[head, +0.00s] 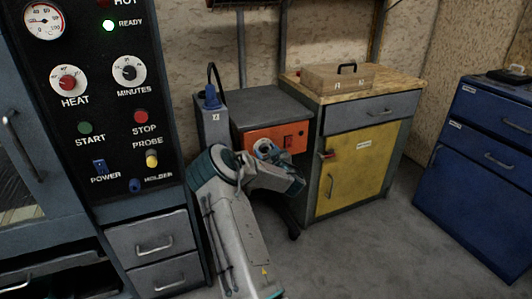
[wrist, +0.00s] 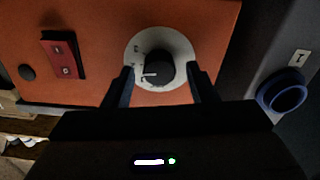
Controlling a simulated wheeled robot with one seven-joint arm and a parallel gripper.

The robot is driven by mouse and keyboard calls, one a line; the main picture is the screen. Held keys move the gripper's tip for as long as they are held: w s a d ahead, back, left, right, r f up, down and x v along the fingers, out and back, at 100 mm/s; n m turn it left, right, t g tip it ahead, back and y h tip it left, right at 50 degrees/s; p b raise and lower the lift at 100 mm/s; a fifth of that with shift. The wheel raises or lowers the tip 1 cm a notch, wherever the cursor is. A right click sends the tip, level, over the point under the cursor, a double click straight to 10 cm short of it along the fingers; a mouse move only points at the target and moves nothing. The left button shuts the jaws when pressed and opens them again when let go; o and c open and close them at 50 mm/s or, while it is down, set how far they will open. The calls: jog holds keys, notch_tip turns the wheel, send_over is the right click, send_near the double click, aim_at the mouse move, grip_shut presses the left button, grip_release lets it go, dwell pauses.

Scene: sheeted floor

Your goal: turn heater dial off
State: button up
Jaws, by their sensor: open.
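The heater is a grey cabinet with an orange front panel (head: 262,139); the panel (wrist: 95,35) fills much of the wrist view. Its dial (wrist: 158,70) is a black knob on a round white plate with small marks. The knob's white pointer line points left in the wrist view. My gripper (wrist: 161,67) is open, with one dark finger on each side of the knob; I cannot tell whether they touch it. In the head view my gripper (head: 268,150) is in front of the panel and hides the dial.
A red rocker switch (wrist: 63,54) and a dark round button (wrist: 27,72) are on the panel. A blue-topped grey unit (head: 213,115) stands left of the heater. A yellow-doored cabinet (head: 362,165) stands right. A control panel (head: 105,110) stands far left.

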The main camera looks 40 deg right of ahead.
jog(key=shift+w, duration=0.15)
jog(key=shift+c, duration=0.3)
jog(key=c, duration=0.9)
